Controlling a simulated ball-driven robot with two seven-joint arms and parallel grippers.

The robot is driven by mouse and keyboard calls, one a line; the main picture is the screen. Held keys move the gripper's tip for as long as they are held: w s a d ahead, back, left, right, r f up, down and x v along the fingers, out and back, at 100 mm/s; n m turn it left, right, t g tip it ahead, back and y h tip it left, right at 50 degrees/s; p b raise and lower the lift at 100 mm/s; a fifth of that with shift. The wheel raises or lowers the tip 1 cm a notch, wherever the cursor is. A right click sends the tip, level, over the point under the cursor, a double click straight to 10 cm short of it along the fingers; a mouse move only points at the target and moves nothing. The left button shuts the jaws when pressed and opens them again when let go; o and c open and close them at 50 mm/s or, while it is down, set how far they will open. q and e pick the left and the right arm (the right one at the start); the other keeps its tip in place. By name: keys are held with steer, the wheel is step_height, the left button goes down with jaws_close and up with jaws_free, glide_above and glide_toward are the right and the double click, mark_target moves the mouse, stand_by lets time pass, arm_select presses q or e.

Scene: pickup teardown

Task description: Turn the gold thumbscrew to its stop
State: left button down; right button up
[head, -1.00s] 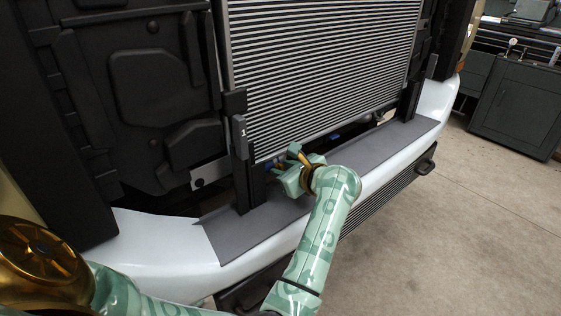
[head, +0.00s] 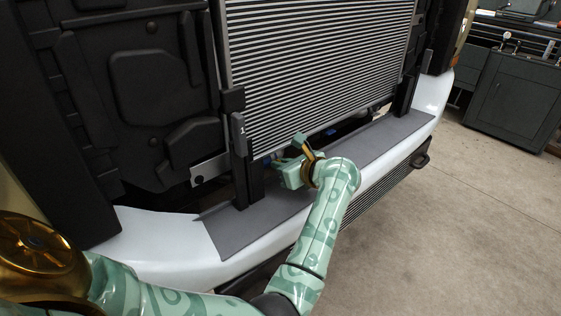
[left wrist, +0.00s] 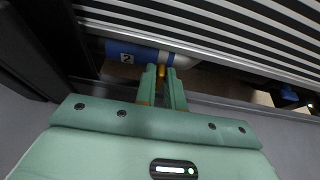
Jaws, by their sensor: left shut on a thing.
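The gold thumbscrew (left wrist: 163,57) shows as a small gold piece between the fingertips of my left gripper (left wrist: 163,75) in the left wrist view. The gripper is shut on it, and the fingers hide most of it. It sits at the end of a blue cylindrical fitting (left wrist: 127,53) marked 2, just under the radiator's lower edge. In the head view my left gripper (head: 279,162) reaches in at the radiator's bottom left, and the thumbscrew is hidden there. My right gripper is not in view.
The finned radiator (head: 320,70) stands directly above the gripper. A black post (head: 240,150) marked 1 stands close on the left. A grey ledge (head: 235,228) on the white bumper (head: 165,238) runs below. Another blue part (left wrist: 290,95) lies to the right. Open floor is at the right.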

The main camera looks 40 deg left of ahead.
arm_select(q)
steer(key=shift+w+r+m+g+p, duration=0.15)
steer(key=shift+m+g+p, duration=0.25)
steer(key=shift+m+g, duration=0.3)
steer(key=shift+m, duration=0.5)
steer(key=shift+w+f+m+g, duration=0.1)
steer(key=shift+f+m+g, duration=0.1)
steer(key=shift+m+g, duration=0.3)
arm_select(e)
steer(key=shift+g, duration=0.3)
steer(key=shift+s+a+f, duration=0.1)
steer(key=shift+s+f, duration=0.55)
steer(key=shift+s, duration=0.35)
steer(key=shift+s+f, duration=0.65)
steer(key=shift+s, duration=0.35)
arm_select(q)
steer(key=c, duration=1.6)
jaws_free()
steer(key=shift+d, duration=0.1)
